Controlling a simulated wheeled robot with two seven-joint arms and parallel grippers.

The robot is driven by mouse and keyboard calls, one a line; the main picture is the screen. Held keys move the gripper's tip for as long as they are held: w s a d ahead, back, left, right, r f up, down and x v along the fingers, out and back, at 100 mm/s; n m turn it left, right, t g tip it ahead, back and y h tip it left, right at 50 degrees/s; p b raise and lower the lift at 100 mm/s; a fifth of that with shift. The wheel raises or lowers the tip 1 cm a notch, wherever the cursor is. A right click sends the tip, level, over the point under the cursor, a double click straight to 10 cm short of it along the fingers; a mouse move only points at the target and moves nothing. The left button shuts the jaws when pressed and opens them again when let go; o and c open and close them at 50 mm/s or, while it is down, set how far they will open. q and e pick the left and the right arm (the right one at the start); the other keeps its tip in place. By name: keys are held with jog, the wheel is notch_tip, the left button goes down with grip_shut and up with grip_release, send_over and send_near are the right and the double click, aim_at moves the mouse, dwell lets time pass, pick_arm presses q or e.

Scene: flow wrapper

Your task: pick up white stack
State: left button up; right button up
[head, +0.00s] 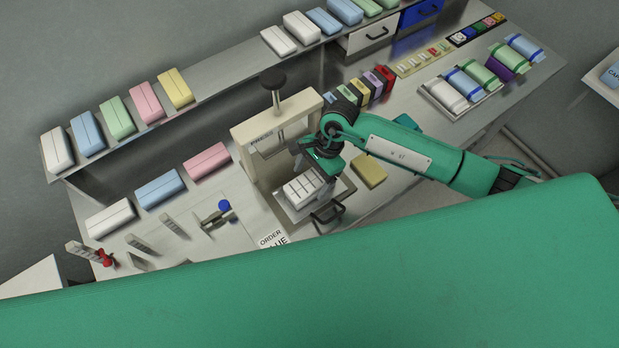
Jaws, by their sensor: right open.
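A white stack (302,187), divided by dark lines into blocks, lies on the tray of the beige press (268,137). My right gripper (318,170) is at the press opening, just above and to the right of the white stack. It is open, and its fingers are small and partly hidden by its own housing. I cannot tell whether a fingertip touches the stack. My left gripper is not in view.
A black handle (327,214) sticks out at the press's front. An order card (274,240) lies left of it, and a yellow block (369,171) lies right. Wrapped packs line the back shelf (215,84). A tray (446,104) of rolls stands at right.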

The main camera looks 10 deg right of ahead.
aim_at(311, 180)
jog(key=c, duration=1.1)
jog(key=shift+o, duration=0.2)
jog(key=shift+r, duration=0.1)
notch_tip(311, 180, up, 20)
jog(key=b, duration=0.6)
